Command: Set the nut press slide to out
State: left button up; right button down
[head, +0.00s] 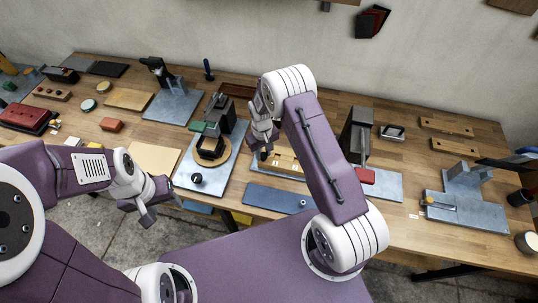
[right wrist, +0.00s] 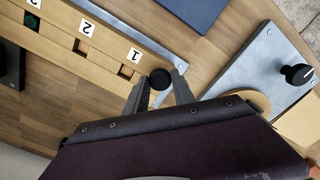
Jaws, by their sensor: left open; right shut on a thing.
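The nut press slide looks to be the long wooden strip in a wooden block (head: 285,163), seen partly behind my right arm. In the right wrist view the wooden slide (right wrist: 95,45) has square pockets beside labels 1, 2 and 3. A green piece sits in the pocket by 3; those by 1 and 2 look empty. A round black knob (right wrist: 160,78) is at the end by label 1. My right gripper (right wrist: 160,88) is shut on this knob, one finger on each side; it also shows in the head view (head: 263,151). My left gripper (head: 147,212) is open and empty before the table's front edge.
A grey plate with a black knob (head: 197,178) and a dark press stands left of the slide. A blue-grey plate (head: 275,198) lies in front of it. A dark upright device (head: 355,133) and a red block (head: 366,176) stand to the right.

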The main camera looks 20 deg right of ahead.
jog(key=c, duration=1.1)
grip_release()
jog(key=shift+w+a+r, duration=0.1)
jog(key=shift+w+a, duration=0.15)
pick_arm(q)
jog(key=shift+w+a, duration=0.1)
jog(key=shift+a, duration=0.3)
pick_arm(e)
jog(key=shift+o, duration=0.2)
jog(key=shift+r, duration=0.15)
notch_tip(320, 180, up, 8)
jog(key=b, duration=0.2)
jog(key=shift+a+b, duration=0.1)
jog(key=shift+b, duration=0.2)
pick_arm(q)
notch_tip(320, 180, down, 3)
jog(key=shift+d+r, duration=0.15)
pick_arm(e)
jog(key=shift+r, duration=0.35)
